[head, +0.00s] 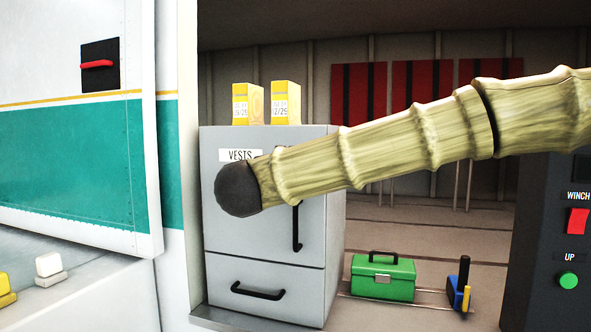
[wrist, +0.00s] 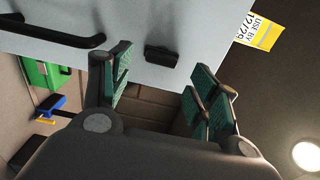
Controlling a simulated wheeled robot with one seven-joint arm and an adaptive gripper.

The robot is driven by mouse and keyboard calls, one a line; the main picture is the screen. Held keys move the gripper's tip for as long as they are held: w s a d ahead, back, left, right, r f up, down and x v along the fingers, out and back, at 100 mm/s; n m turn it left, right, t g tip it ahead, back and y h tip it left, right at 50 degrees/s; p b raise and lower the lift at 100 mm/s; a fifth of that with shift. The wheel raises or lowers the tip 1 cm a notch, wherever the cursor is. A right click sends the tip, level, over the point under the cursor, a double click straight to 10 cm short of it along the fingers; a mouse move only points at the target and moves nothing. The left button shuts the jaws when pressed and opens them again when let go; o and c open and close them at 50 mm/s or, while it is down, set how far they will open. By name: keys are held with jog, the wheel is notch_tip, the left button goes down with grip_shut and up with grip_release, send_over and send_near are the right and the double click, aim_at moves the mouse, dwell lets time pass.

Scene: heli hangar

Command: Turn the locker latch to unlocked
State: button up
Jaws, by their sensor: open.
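The grey locker (head: 265,250) stands left of centre in the head view, with a "VESTS" label at its upper left. My arm crosses its upper front, and its dark end hides part of the door; the latch cannot be seen there. In the wrist view a small black block (wrist: 162,54), apparently the latch, sits on the locker face (wrist: 190,25), in line with the long black door handle (wrist: 60,36). My gripper (wrist: 162,88) is open and empty, its green-padded fingers on either side of the block in the picture. No contact shows. Lock markings are not visible.
Two yellow boxes (head: 240,105) (head: 285,103) stand on the locker top. A drawer handle (head: 258,291) is below the door. A green toolbox (head: 383,277) sits right of the locker. A winch panel (head: 550,240) stands at right, a white-and-teal door (head: 80,150) at left.

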jog(key=v, duration=0.8)
jog(key=shift+s, duration=0.15)
